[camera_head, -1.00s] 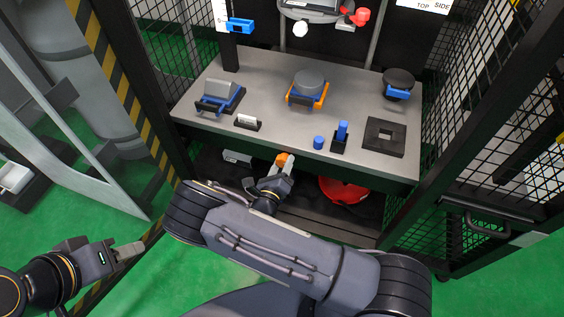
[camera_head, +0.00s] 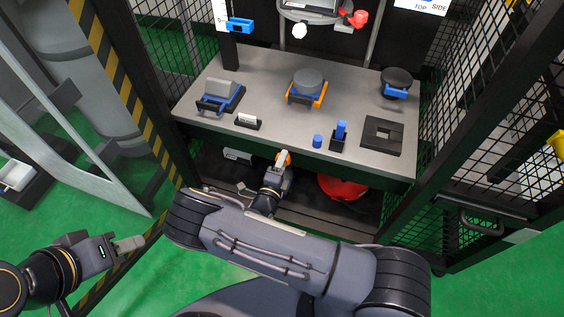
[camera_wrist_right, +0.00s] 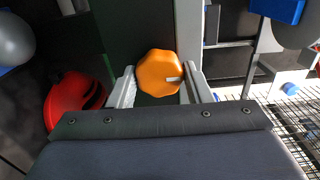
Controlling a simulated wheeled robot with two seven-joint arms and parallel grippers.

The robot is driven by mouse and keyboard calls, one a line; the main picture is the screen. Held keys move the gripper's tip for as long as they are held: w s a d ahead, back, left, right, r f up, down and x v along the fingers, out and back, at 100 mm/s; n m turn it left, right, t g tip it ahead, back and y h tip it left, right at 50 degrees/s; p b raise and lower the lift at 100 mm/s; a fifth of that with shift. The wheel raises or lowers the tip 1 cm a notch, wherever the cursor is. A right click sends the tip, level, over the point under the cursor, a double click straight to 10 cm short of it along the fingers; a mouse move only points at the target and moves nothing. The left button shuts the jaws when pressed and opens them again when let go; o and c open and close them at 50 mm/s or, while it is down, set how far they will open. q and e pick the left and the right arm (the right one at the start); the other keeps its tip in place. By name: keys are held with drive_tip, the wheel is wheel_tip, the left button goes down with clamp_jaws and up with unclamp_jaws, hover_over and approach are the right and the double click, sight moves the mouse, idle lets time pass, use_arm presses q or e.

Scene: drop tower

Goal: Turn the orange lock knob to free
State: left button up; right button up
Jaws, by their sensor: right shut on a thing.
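The orange lock knob (camera_wrist_right: 158,72) is a lobed disc with a pale mark near its right edge in the right wrist view. It sits below the table's front edge, and its top shows in the head view (camera_head: 284,155). My right gripper (camera_wrist_right: 157,88) has one finger on each side of the knob and is shut on it. In the head view the right gripper (camera_head: 282,160) partly hides the knob. My left gripper (camera_head: 130,244) is at the lower left, over the floor and far from the knob. Its fingers look close together, but any gap is unclear.
The grey table (camera_head: 270,120) above the knob bears several fixtures, with a blue peg (camera_head: 341,130) and a small blue cylinder (camera_head: 317,141) near its front edge. A red helmet-like object (camera_wrist_right: 75,98) lies beneath. Mesh walls (camera_head: 480,130) stand at the sides.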

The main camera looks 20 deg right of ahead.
drive_tip(key=shift+s+f+n, duration=0.1)
drive_tip(key=shift+n, duration=0.2)
drive_tip(key=o, duration=1)
drive_tip(key=shift+c, duration=0.2)
drive_tip(key=p+v, duration=0.1)
drive_tip(key=v, duration=0.6)
drive_tip(key=shift+s+a, duration=0.25)
drive_tip(key=shift+s, duration=0.1)
